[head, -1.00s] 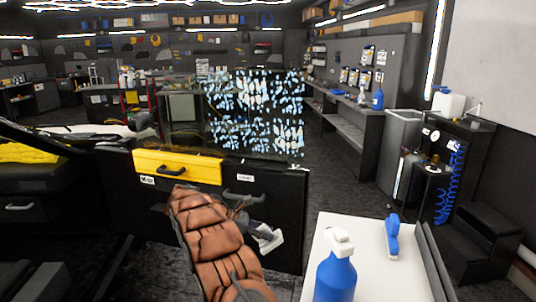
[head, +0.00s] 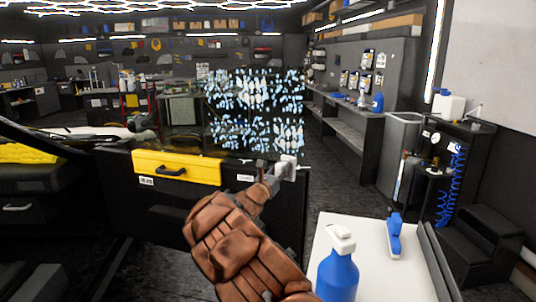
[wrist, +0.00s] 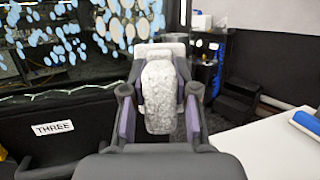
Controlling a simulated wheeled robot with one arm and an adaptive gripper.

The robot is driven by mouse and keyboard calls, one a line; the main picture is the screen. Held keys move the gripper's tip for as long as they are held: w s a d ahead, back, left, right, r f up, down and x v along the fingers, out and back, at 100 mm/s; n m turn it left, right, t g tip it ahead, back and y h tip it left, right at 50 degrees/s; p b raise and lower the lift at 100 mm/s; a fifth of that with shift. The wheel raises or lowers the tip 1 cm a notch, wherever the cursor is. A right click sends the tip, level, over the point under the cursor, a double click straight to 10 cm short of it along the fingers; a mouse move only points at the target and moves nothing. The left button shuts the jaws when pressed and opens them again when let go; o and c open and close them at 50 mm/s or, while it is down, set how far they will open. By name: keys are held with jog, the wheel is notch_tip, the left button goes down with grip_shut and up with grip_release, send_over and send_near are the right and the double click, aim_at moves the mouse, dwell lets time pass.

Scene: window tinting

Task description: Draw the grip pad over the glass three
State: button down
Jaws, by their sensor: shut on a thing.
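The glass pane (head: 254,108) stands upright on the dark cabinet and is covered with pale blue-white foamy patches. It also shows at the upper left in the wrist view (wrist: 40,50), above a label (wrist: 54,128) reading THREE. My gripper (wrist: 159,92) is shut on the grip pad (wrist: 158,72), a pale grey speckled piece with a white end pointing ahead. In the head view the pad (head: 287,167) is at the pane's lower right corner. I cannot tell whether it touches the glass. My gripper (head: 268,175) shows just left of it.
A white-topped stand (head: 328,232) at the front right holds a blue spray bottle (head: 338,272) and a blue-and-white hand tool (head: 394,237). A yellow drawer front (head: 178,166) is left of the label. A grey bin (head: 402,150) and dark steps (head: 485,240) stand further right.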

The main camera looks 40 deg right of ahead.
jog(key=w+d+r+n+t+p, duration=0.1)
jog(key=w+d+r+n+t, duration=0.2)
jog(key=w+r+t, duration=0.3)
jog(key=shift+w+d+t+h, duration=0.2)
jog(key=shift+w+t+h, duration=0.1)
jog(key=shift+w+t, duration=0.7)
jog(key=shift+w+d+r, duration=0.2)
jog(key=shift+w+d, duration=0.35)
jog(key=shift+d, duration=0.05)
dwell(0.6)
